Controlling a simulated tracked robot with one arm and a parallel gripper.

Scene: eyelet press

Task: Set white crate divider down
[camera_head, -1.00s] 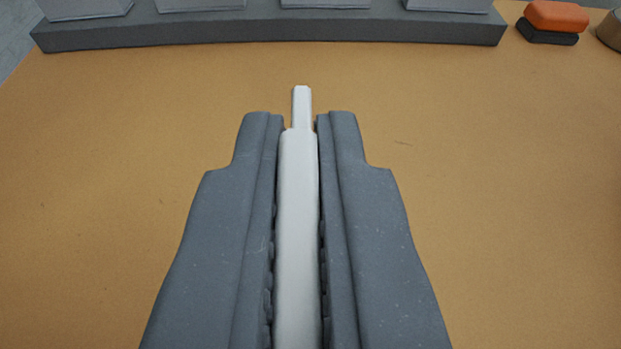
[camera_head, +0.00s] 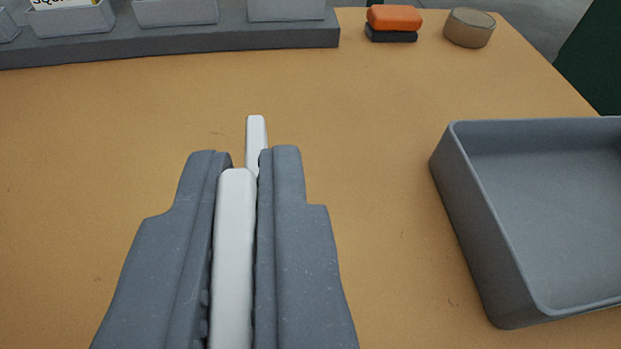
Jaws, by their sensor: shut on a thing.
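The white crate divider (camera_head: 233,250) is between the two grey fingers of my gripper (camera_head: 246,165). My gripper is shut on it. A narrower white end of the divider sticks out beyond the fingertips, over the tan tabletop (camera_head: 380,180). The divider's lower part is hidden by the fingers and the bottom edge of the picture. I cannot tell whether the divider touches the table.
A grey open crate (camera_head: 465,230) stands at the right; the part of its floor that shows is empty. A dark grey rack with several light grey bins (camera_head: 175,12) is at the back left. An orange-and-black object (camera_head: 393,22) and a round tan container (camera_head: 469,28) sit behind. Tabletop between is clear.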

